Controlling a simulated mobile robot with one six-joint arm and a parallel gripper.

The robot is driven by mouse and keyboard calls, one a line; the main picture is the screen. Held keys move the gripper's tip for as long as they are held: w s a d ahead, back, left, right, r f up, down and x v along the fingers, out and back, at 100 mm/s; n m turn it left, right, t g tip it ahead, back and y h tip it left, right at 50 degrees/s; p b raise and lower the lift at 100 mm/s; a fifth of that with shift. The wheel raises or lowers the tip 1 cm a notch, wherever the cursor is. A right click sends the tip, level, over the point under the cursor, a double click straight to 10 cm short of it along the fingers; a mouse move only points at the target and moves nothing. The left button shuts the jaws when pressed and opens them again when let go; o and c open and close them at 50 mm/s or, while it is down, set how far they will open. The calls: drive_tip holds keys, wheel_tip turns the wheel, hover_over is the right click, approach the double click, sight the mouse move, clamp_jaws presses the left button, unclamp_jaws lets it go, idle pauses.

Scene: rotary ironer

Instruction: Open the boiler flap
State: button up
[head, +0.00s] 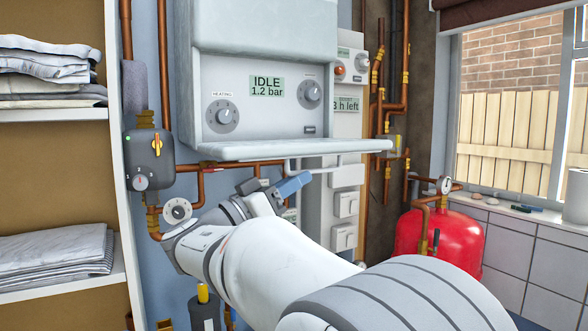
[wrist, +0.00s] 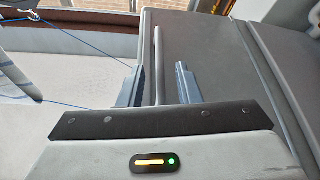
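The white boiler (head: 258,30) hangs on the wall in the head view. Its flap (head: 290,149) is folded down and juts out nearly level below the control panel (head: 262,95), which is exposed. My gripper (head: 288,190) is just below the flap, with its blue-grey fingers pointing right. In the wrist view my gripper (wrist: 159,85) has its two fingers well apart. A thin pale edge (wrist: 157,60) runs between them with gaps at both sides. I cannot tell for certain whether it is the flap's edge.
Copper pipes and a valve box (head: 150,158) are left of the boiler. A shelf with folded cloths (head: 55,255) stands at far left. A red tank (head: 440,240) and a window are at right. A grey panel (wrist: 225,60) fills the wrist view's right side.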

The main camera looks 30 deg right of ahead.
drive_tip(key=shift+p+x, duration=0.5)
drive_tip(key=shift+x, duration=1.9)
drive_tip(key=shift+c, duration=0.2)
clamp_jaws()
